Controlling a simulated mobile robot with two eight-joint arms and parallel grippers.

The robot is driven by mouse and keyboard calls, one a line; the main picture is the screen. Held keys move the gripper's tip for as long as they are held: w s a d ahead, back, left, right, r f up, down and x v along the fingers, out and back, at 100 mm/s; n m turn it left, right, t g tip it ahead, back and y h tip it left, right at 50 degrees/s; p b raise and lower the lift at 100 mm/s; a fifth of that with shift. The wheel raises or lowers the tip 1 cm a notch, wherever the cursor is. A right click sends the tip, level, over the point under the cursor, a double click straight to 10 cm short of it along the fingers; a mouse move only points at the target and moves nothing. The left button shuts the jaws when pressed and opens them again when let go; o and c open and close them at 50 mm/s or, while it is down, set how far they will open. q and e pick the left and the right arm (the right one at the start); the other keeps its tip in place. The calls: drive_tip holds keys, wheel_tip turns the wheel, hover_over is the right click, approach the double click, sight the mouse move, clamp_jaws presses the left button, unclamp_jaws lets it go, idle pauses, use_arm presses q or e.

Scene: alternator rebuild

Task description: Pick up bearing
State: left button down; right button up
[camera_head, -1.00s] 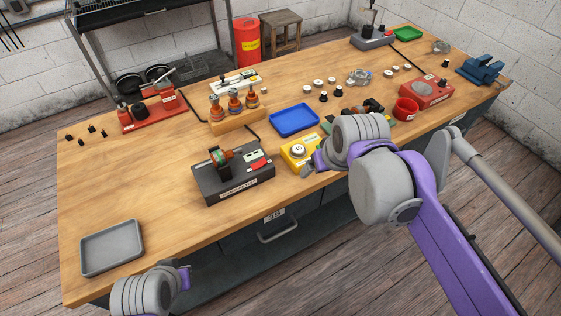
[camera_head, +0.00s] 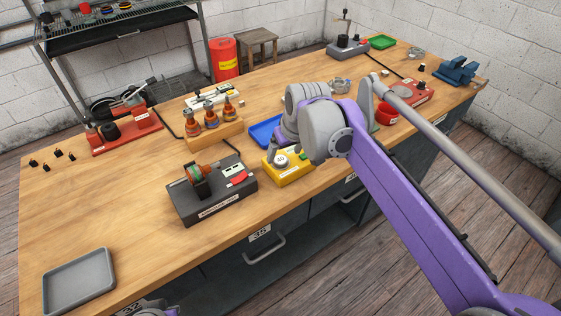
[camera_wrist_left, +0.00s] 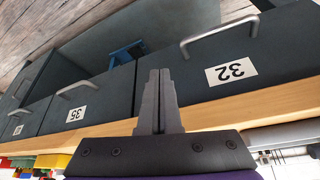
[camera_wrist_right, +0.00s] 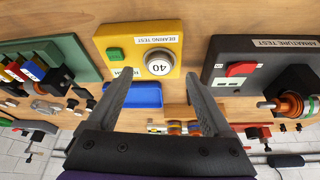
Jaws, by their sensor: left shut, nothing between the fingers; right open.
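The yellow bearing test box (camera_head: 291,170) stands near the front edge of the bench. A round, pale piece marked 40 (camera_wrist_right: 159,63) sits on its top; I cannot tell whether it is a loose bearing or part of the box. My right gripper (camera_wrist_right: 159,80) is open and empty. In the right wrist view its fingers point toward the box, with the round piece between and beyond the tips. My left gripper (camera_wrist_left: 157,75) is shut and empty, in front of the drawer fronts. The right arm hides the bench behind it in the head view.
The armature test box (camera_head: 212,190) stands left of the yellow box. A blue tray (camera_head: 262,132) lies behind it, partly hidden. A wooden rack (camera_head: 213,133) holds several rotors. A grey tray (camera_head: 78,282) lies at the front left, with bare bench around it.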

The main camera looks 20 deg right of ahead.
sight(281, 161)
drive_tip(key=x, duration=0.4)
drive_tip(key=shift+s, duration=0.1)
clamp_jaws()
